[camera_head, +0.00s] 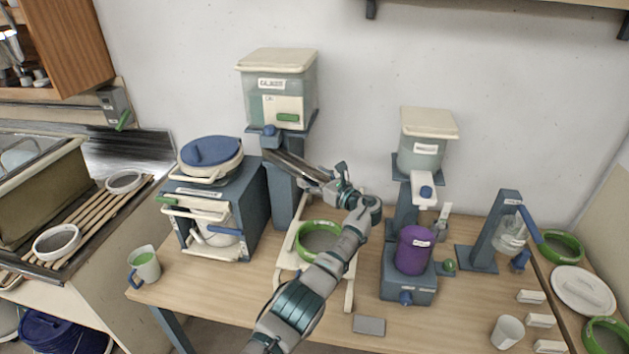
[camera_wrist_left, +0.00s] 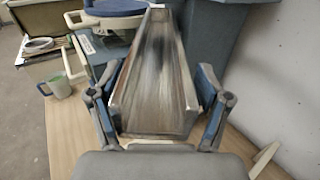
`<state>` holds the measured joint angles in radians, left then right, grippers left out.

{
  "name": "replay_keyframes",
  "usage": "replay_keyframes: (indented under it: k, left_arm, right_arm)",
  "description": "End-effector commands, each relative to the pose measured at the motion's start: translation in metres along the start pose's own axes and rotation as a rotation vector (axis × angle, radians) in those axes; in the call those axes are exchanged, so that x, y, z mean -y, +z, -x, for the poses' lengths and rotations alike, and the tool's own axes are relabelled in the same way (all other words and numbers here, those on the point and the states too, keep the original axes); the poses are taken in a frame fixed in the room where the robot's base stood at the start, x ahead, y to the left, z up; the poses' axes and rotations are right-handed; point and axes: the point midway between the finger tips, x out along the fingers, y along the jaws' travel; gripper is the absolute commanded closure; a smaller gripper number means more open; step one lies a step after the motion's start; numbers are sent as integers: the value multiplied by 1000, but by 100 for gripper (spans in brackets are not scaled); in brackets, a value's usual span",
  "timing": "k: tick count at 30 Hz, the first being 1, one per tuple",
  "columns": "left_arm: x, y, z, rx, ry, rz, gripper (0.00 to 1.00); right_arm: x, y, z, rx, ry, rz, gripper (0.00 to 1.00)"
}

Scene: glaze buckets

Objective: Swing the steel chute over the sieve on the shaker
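The steel chute (camera_head: 293,166) slopes down to the right from under the large hopper (camera_head: 279,90). In the left wrist view the chute (camera_wrist_left: 157,85) is an open trough lying lengthwise between my left gripper's fingers. My left gripper (camera_head: 336,185) is at its lower end; in the left wrist view the gripper (camera_wrist_left: 158,85) has its fingers spread on either side, with narrow gaps appearing at the tips. The sieve (camera_head: 299,244), a green ring, rests on the cream shaker frame (camera_head: 349,286) below, partly hidden by my forearm. I cannot tell whether the chute's end is directly above it. My right gripper is not in view.
A blue cabinet with a lidded pot (camera_head: 211,153) stands left of the chute. A smaller dispenser (camera_head: 421,153) above a purple container (camera_head: 414,251) stands to the right.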

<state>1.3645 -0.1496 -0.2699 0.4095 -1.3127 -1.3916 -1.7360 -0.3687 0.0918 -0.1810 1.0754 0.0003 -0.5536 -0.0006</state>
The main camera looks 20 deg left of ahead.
Motion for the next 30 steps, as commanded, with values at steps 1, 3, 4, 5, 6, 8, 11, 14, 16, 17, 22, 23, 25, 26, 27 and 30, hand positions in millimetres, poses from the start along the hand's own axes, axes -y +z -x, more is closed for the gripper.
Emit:
replay_keyframes:
  k: [1, 3, 4, 5, 6, 8, 11, 14, 16, 17, 22, 23, 25, 26, 27, 30]
  left_arm:
    - [0, -1, -1, -1, -1, -1, 21]
    - [0, -2, 0, -2, -1, -2, 21]
    - [0, -2, 0, -3, -1, -2, 21]
    - [0, -3, 0, -3, -1, -3, 21]
    - [0, -3, 1, -3, -1, -3, 21]
    - [0, -4, 1, -4, -1, -3, 21]
    - [0, -4, 2, -4, -1, -4, 21]
    - [0, -5, 3, -5, -1, -5, 21]
    - [1, -5, 6, -4, -2, -5, 21]
    - [1, -5, 8, -4, -2, -4, 21]
    - [1, -5, 37, -4, -4, -2, 21]
    - [1, -4, 44, -3, -4, -2, 21]
    - [1, -4, 61, -3, -4, -2, 21]
    - [1, -4, 68, -4, -3, -2, 21]
    - [1, -4, 77, -2, -4, -2, 21]
    - [1, -3, 96, -3, -2, -2, 21]
  right_arm:
    - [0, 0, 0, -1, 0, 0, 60]
    - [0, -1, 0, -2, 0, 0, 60]
    - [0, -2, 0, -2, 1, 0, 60]
    - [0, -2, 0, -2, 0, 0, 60]
    - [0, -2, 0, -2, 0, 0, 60]
    - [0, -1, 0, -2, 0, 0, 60]
    - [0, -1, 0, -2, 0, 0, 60]
    - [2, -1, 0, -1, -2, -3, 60]
    - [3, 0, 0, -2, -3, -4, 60]
    - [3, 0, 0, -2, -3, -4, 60]
    - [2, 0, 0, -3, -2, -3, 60]
    - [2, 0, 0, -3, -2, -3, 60]
    - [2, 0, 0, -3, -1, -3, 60]
    - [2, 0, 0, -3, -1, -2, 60]
    - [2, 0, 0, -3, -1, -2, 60]
    - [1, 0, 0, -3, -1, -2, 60]
